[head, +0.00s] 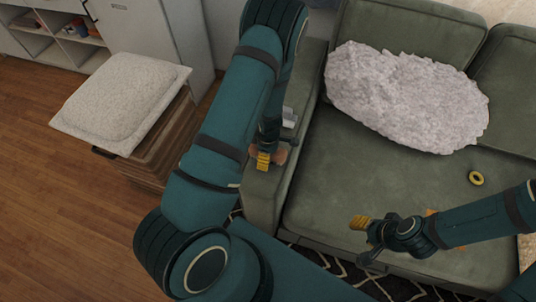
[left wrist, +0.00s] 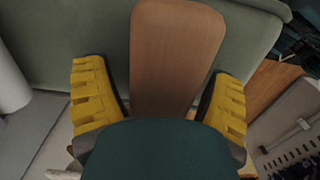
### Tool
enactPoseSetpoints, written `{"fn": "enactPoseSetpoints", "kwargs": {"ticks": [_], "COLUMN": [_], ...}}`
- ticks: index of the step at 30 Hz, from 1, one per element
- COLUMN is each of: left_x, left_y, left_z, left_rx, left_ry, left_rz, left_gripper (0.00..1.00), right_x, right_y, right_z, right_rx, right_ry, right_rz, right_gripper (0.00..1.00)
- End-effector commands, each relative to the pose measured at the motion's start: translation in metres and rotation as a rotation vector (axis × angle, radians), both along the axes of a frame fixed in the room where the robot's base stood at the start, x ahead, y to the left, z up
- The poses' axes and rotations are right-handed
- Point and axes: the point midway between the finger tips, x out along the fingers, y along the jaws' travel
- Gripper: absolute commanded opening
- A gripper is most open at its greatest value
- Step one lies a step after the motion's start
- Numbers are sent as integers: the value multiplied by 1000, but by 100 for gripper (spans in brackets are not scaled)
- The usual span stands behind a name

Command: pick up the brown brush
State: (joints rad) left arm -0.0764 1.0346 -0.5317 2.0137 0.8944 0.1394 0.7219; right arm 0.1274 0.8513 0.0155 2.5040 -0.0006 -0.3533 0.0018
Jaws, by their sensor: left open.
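The brown brush (left wrist: 176,55) shows large in the left wrist view as a flat, rounded wooden piece. In the head view, only a small brown part of it (head: 281,155) shows on the green sofa's armrest beside my left gripper (head: 264,160). My left gripper is open, with its yellow fingers on either side of the brush in the left wrist view (left wrist: 158,105). Gaps show between the fingers and the wood. The brush's near end is hidden behind my gripper. My right gripper (head: 361,222) is over the sofa's front seat; its opening is unclear.
The green sofa (head: 330,200) holds a white fluffy pillow (head: 405,97) and a yellow ring (head: 476,178). A white cushion (head: 122,98) lies on a brown stand at left. Shelves (head: 72,35) are behind it. The wooden floor (head: 60,215) at left is clear.

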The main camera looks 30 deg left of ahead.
Motion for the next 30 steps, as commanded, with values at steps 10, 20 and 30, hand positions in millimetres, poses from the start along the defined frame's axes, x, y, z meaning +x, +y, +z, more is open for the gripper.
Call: {"fn": "enactPoseSetpoints", "kwargs": {"ticks": [10, 20, 30], "left_x": [0, 0, 1], "left_y": [0, 0, 0], "left_z": [1, 3, 57], "left_rx": [0, 0, 1], "left_ry": [-1, -1, -4], "left_rz": [0, 0, -1], "left_gripper": [20, 7, 7], "right_x": [0, 0, -3], "right_y": [0, 0, 1], "right_z": [1, 2, 23], "right_rx": [0, 0, 2], "right_ry": [0, 0, 9], "right_rz": [0, 0, 2], "right_gripper": [47, 47, 47]}}
